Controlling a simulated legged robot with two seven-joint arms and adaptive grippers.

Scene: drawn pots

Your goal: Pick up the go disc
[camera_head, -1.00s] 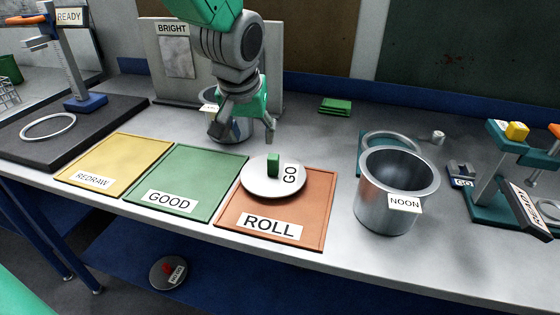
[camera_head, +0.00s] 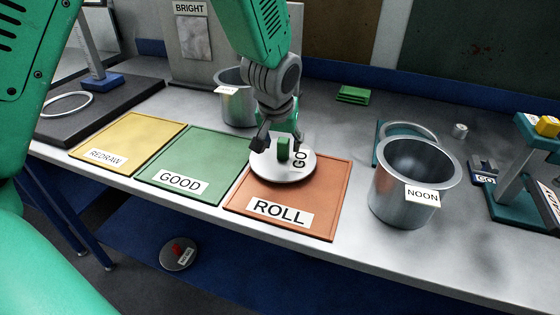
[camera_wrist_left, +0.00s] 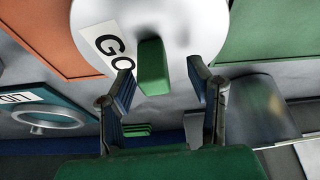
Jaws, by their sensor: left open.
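The go disc (camera_head: 284,172) is a round white plate with a green block handle (camera_head: 283,149) and a GO label. It lies on the orange ROLL tray (camera_head: 330,205), towards its back left. My left gripper (camera_head: 280,146) is at the disc, its fingers on either side of the green handle. In the left wrist view, the open fingers (camera_wrist_left: 160,72) straddle the green handle (camera_wrist_left: 153,68) with gaps on both sides, and the white disc (camera_wrist_left: 180,25) lies beyond. The right gripper is not in view.
A green GOOD tray (camera_head: 200,155) and a yellow REDRAW tray (camera_head: 130,135) lie to the left. A metal pot labelled NOON (camera_head: 395,190) stands to the right. Another pot (camera_head: 235,105) stands behind my gripper. A disc with a red handle (camera_head: 178,258) lies below the table.

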